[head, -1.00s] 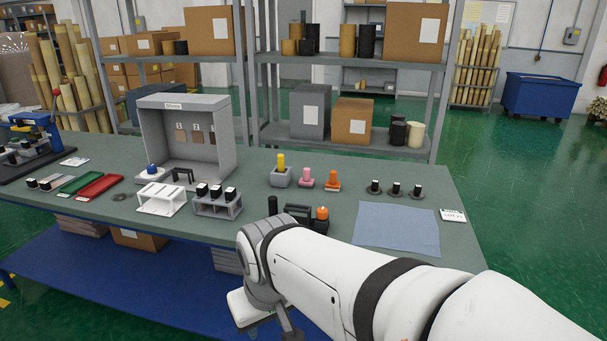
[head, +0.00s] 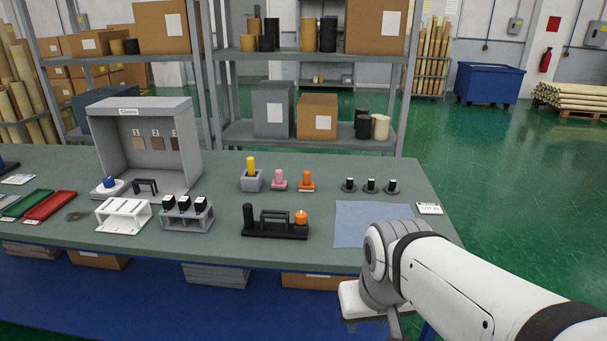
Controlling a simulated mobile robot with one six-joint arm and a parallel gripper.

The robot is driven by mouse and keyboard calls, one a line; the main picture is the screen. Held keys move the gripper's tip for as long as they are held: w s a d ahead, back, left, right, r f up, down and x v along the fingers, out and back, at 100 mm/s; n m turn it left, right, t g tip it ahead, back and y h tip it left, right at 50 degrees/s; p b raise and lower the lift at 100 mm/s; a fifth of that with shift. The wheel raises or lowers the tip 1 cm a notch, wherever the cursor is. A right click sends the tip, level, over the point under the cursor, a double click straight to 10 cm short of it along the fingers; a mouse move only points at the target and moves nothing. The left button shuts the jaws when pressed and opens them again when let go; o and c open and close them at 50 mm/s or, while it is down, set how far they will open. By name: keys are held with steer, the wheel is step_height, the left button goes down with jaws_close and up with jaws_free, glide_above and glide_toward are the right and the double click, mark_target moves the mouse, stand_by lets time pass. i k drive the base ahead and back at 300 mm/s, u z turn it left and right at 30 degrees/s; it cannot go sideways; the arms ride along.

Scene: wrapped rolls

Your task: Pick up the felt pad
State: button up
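I cannot tell for sure which thing is the felt pad. A thin round grey-brown patch (head: 76,215) lies flat on the table right of the red tray. A flat light-blue cloth (head: 360,222) lies at the table's right front, its lower right part hidden by my arm. The end of my arm, with my gripper (head: 366,303), is low in front of the table's front edge, below the cloth. Its fingers cannot be made out, and nothing held is visible.
A black stand (head: 275,232) with an orange knob, a grey rack (head: 188,218) and a white rack (head: 123,217) stand along the front. Yellow, pink and orange stamps (head: 279,181) and small black-handled pieces (head: 370,188) stand behind. A grey booth (head: 108,150) is at back left.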

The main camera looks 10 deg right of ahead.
mark_target(305, 186)
steer(key=u, duration=0.05)
steer(key=i, duration=1)
steer(key=z, duration=0.05)
